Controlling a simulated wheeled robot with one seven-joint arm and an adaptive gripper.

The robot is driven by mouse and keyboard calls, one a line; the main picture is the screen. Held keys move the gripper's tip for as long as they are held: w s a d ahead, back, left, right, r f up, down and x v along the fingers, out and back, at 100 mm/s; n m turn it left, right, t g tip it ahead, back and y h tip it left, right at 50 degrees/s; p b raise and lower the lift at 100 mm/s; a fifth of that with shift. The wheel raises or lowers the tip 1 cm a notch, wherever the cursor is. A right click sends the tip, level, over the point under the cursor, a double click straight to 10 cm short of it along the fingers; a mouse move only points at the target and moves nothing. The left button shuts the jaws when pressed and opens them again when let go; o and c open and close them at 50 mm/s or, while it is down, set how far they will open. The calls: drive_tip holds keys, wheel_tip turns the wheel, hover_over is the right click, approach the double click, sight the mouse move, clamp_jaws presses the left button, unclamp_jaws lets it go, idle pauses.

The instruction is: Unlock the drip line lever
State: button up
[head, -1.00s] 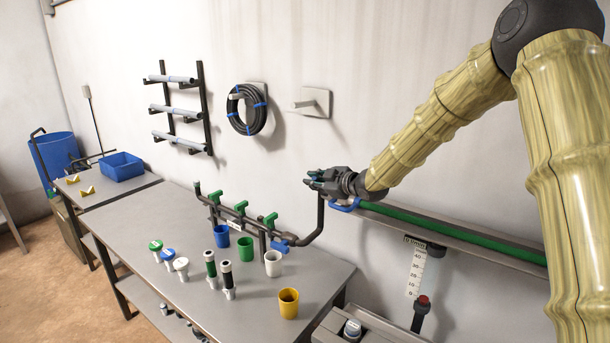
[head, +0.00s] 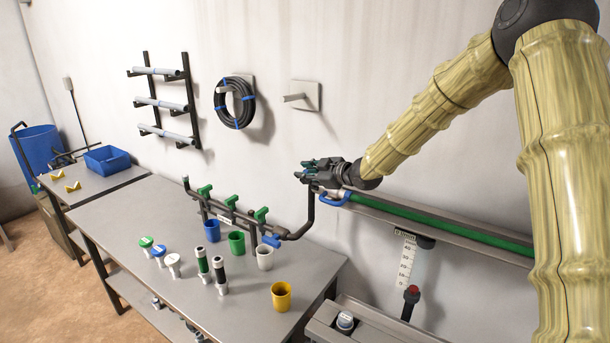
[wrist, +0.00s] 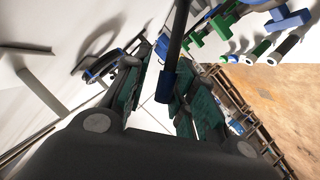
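The dark pipe manifold (head: 245,216) stands at the back of the bench in the head view. It carries green lever handles (head: 205,191) and a low blue lever handle (head: 271,241) near its right end. The blue handle also seems to show at the top right of the wrist view (wrist: 290,20). My gripper (head: 308,170) is at the top of the manifold's upright pipe (head: 311,208). In the wrist view its teal fingers are apart, with a dark rod with a blue end (wrist: 166,88) between them. Whether a finger touches the rod is unclear.
Blue, green, white and yellow cups (head: 282,296) and several capped or dark cylinders stand on the bench (head: 165,222). A green pipe (head: 440,232) runs along a rail at right, with a blue loop (head: 336,200) at its left end. A hose coil (head: 235,103) hangs on the wall.

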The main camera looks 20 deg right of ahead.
drive_tip(key=shift+o, duration=1.2)
drive_tip(key=shift+w+d+r, duration=0.1)
drive_tip(key=shift+d+r, duration=0.05)
drive_tip(key=shift+d, duration=0.05)
drive_tip(key=shift+a, duration=0.2)
drive_tip(key=v, duration=1.2)
drive_tip(key=shift+d, duration=0.1)
